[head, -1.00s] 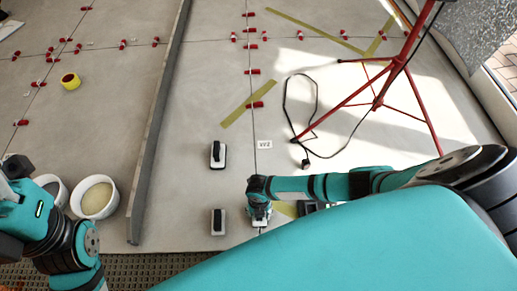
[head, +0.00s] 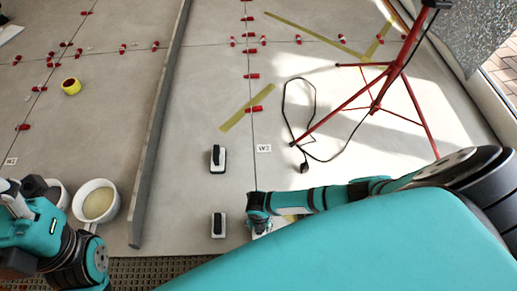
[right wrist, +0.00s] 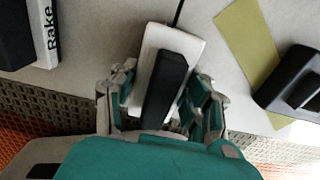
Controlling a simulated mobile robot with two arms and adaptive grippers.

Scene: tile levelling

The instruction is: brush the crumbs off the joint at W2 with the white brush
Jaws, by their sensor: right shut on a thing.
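The W2 label (head: 263,148) lies beside the long joint (head: 251,125) in the head view. My right gripper (head: 258,224) is low over the near end of that joint. In the right wrist view my right gripper (right wrist: 163,108) is shut on the white brush (right wrist: 181,42), a white block with a black handle. The joint, a dark line (right wrist: 177,14), runs up from the brush's far edge. I cannot tell whether the brush touches the floor. I can make out no crumbs. My left gripper (head: 30,190) is at the lower left; its fingers are unclear.
Two black-and-white tools (head: 218,159) (head: 218,225) stand left of the joint; the nearer one's side reads "Rake" (right wrist: 48,35). A red tripod (head: 375,105) and a black cable (head: 315,100) are at the right. A long grey bar (head: 160,125) and a bowl (head: 96,201) are at the left.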

